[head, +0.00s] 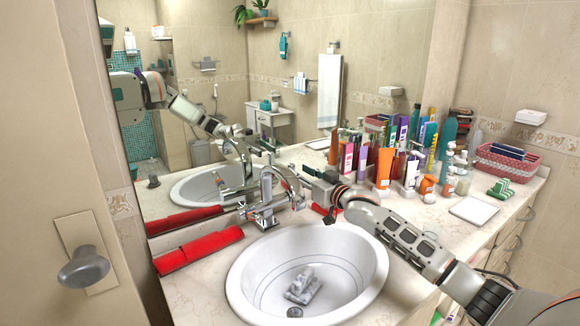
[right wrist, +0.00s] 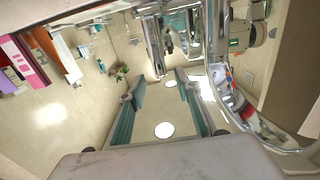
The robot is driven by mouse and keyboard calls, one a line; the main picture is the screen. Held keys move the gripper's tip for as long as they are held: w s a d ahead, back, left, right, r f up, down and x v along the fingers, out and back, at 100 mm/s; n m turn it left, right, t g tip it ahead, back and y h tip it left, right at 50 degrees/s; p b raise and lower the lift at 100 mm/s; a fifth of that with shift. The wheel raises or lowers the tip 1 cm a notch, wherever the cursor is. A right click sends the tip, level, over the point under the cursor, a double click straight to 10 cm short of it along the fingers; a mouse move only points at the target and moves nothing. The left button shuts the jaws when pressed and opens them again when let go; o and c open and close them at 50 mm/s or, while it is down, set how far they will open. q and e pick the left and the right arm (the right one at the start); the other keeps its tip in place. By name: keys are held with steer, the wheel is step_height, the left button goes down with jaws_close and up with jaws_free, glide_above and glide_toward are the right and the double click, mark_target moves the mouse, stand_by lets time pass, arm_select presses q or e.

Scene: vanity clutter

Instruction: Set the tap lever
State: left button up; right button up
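The chrome tap (head: 265,198) stands behind the white basin, with a high curved spout and chrome handle parts at its sides. In the head view my right gripper (head: 305,184) is just right of the spout, close to the tap; I cannot tell whether it touches. In the right wrist view the two teal-padded fingers of the gripper (right wrist: 163,90) are apart with nothing between them. Blurred chrome tap parts (right wrist: 155,45) show beyond the fingertips and along the right side. The lever's exact angle is hard to make out. My left gripper is not in view.
The white basin (head: 250,265) holds a crumpled grey-white item (head: 303,285). A rolled red towel (head: 198,250) lies left of the tap. Several bottles and tubes (head: 385,165) crowd the counter at right, near a red basket (head: 507,160). A mirror (head: 225,85) stands behind.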

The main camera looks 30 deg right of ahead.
mark_target(293, 168)
steer(key=shift+w+a, duration=0.2)
steer(key=shift+w, duration=1.15)
steer(key=shift+w+a, duration=0.2)
steer(key=shift+w, duration=1.15)
jaws_close()
